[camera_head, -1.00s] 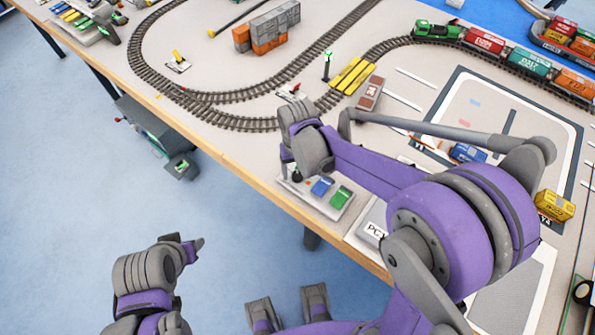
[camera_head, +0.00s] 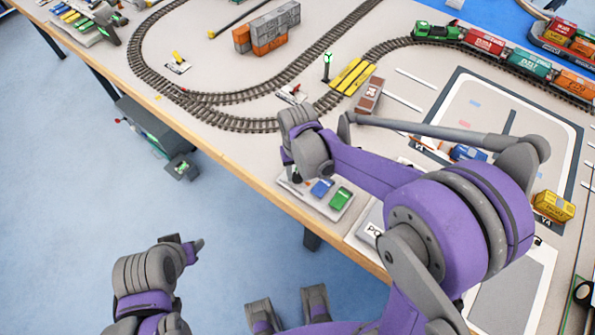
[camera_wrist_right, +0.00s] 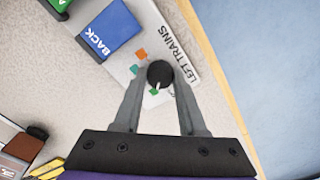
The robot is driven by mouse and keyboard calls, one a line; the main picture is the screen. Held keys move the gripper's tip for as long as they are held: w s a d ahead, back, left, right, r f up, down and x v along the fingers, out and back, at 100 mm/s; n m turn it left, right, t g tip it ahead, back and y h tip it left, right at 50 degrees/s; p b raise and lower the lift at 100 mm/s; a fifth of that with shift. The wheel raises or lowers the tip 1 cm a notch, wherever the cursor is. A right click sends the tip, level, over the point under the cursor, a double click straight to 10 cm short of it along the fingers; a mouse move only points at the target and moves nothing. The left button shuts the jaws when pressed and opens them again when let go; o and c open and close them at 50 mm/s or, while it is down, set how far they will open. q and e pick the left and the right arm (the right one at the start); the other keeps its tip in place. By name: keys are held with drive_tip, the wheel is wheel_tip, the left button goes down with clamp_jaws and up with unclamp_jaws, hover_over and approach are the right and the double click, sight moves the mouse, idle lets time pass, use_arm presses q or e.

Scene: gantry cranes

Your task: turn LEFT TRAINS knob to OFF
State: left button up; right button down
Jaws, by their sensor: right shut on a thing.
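The LEFT TRAINS knob (camera_wrist_right: 160,73) is a small round black knob with a light pointer mark near its lower edge in the right wrist view. It sits on a light panel (camera_wrist_right: 150,28) beside the label LEFT TRAINS. My right gripper (camera_wrist_right: 160,84) is shut on the knob, one finger on each side. In the head view my right gripper (camera_head: 293,172) is over the left end of the panel (camera_head: 332,211), and its wrist partly hides the knob. My left gripper (camera_head: 195,245) hangs over the floor, away from the table; its jaws are not clear.
A blue BACK button (camera_wrist_right: 110,30) and a green button (camera_head: 341,198) are on the same panel. Orange and green marks lie by the knob. The table edge (camera_head: 260,188) runs close by. Tracks (camera_head: 235,123), a green signal (camera_head: 327,66) and yellow crossing boards (camera_head: 353,75) lie beyond.

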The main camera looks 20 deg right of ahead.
sight(298, 175)
drive_tip(key=n+b, duration=0.1)
drive_tip(key=n, duration=0.2)
drive_tip(key=shift+n, duration=0.4)
drive_tip(key=shift+n+b, duration=0.35)
drive_tip(key=shift+n, duration=1.55)
drive_tip(key=shift+c, duration=2.3)
unclamp_jaws()
wheel_tip(298, 175, up, 11)
drive_tip(key=p, duration=0.1)
